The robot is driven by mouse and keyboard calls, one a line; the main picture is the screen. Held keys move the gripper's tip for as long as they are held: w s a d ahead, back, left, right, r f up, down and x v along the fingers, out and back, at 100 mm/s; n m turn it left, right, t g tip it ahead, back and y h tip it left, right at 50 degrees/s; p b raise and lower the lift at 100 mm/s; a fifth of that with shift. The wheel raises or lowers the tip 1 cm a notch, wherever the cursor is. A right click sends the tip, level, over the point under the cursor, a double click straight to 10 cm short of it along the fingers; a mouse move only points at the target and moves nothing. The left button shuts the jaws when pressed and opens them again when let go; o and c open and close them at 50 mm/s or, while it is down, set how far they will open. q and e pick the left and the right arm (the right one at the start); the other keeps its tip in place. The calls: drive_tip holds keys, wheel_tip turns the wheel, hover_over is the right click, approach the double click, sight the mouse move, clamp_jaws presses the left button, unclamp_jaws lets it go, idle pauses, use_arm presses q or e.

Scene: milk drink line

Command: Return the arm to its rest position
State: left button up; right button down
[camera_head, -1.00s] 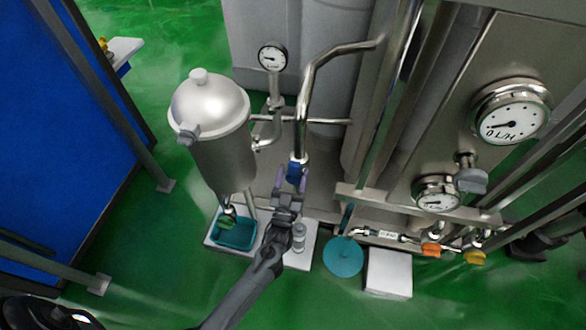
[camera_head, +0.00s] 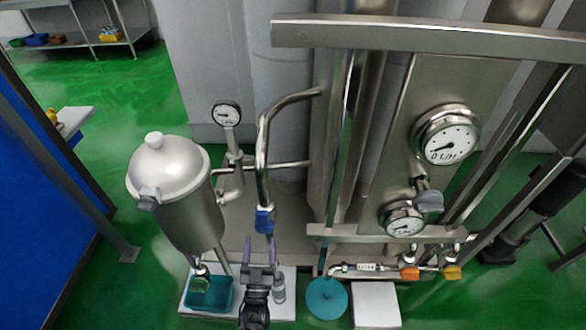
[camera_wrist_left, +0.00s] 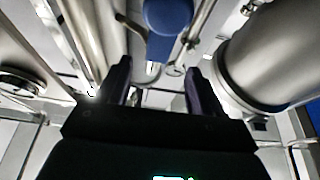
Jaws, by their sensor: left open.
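My left gripper (camera_head: 259,246) is at the bottom middle of the head view, its two purple-grey fingers pointing up toward the pipes. It is open, with nothing between the fingers. A blue valve handle (camera_head: 263,220) on the bent steel pipe sits just beyond the fingertips. In the left wrist view the open fingers (camera_wrist_left: 157,75) frame a gap, and the blue handle (camera_wrist_left: 168,14) shows at the top, apart from them. My right gripper is not in view.
A lidded steel tank (camera_head: 180,190) stands left of my left arm, above a teal tray (camera_head: 222,294). A small steel cylinder (camera_head: 279,288) stands close right of the gripper. A teal disc (camera_head: 327,299) and white box (camera_head: 376,304) lie further right. Pipes and gauges fill the back.

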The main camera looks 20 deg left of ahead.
use_arm(q)
drive_tip(key=s+r+m+g+h+p, duration=0.55)
drive_tip(key=s+r+h+p, duration=0.35)
drive_tip(key=r+p, duration=0.4)
drive_tip(key=s+d+r+g+y, duration=0.1)
drive_tip(key=s+d+g, duration=0.1)
drive_tip(key=s+g, duration=0.5)
drive_tip(key=s+d+r+g, duration=0.1)
drive_tip(key=s+d+g, duration=0.1)
drive_tip(key=s+g, duration=0.5)
wheel_tip(320, 180, up, 38)
drive_tip(key=s+t+p, duration=0.2)
drive_tip(key=p, duration=3.6)
drive_tip(key=shift+a+r+m+p, duration=0.15)
drive_tip(key=shift+a+m+p, duration=0.05)
drive_tip(key=shift+m+p, duration=0.2)
